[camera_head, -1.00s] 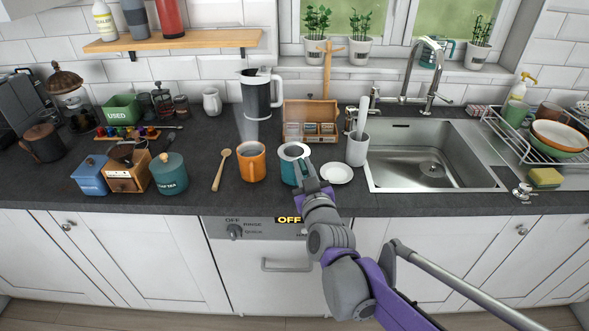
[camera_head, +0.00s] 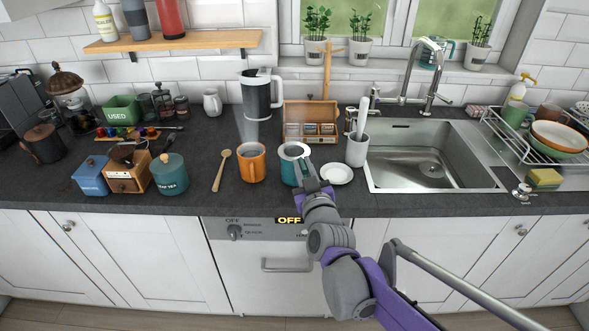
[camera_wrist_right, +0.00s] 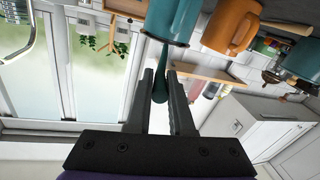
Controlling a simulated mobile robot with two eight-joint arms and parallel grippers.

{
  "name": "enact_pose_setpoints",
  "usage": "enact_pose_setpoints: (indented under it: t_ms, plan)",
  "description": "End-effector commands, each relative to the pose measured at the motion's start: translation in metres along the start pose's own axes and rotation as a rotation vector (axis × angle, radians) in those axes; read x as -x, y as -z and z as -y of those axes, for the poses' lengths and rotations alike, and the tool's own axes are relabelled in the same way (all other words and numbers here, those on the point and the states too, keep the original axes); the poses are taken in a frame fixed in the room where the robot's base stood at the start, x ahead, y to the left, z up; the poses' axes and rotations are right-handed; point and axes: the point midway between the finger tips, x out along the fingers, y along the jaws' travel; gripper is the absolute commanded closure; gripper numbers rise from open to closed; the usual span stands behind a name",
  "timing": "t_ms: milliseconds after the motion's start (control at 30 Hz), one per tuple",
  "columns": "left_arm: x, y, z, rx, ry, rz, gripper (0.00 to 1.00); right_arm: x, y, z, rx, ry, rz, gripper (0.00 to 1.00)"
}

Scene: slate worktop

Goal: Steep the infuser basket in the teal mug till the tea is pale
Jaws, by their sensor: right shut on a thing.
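The teal mug (camera_head: 289,176) stands upright near the worktop's front edge, right of an orange mug. A grey rim, seemingly the infuser basket (camera_head: 294,150), shows at its top; the inside and the tea's colour are too small to tell. My right gripper (camera_head: 309,172) is at the mug's right side. My left gripper is not in view.
The orange mug (camera_head: 251,163) stands close on the left. A white saucer (camera_head: 337,174) lies just right of my gripper, with a utensil crock (camera_head: 357,150) behind it. A wooden spoon (camera_head: 221,170) lies further left. The sink (camera_head: 425,165) is to the right.

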Motion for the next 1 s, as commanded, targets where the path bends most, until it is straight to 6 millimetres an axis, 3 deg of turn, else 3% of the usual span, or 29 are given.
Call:
enact_pose_setpoints:
  t_ms: [800,1000]
  plan:
    - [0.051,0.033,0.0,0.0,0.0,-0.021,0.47,0.0,0.074,-0.015,0.001,0.0,-0.001,1.0]
    - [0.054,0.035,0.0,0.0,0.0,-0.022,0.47,0.0,0.081,-0.016,0.0,0.0,0.0,1.0]
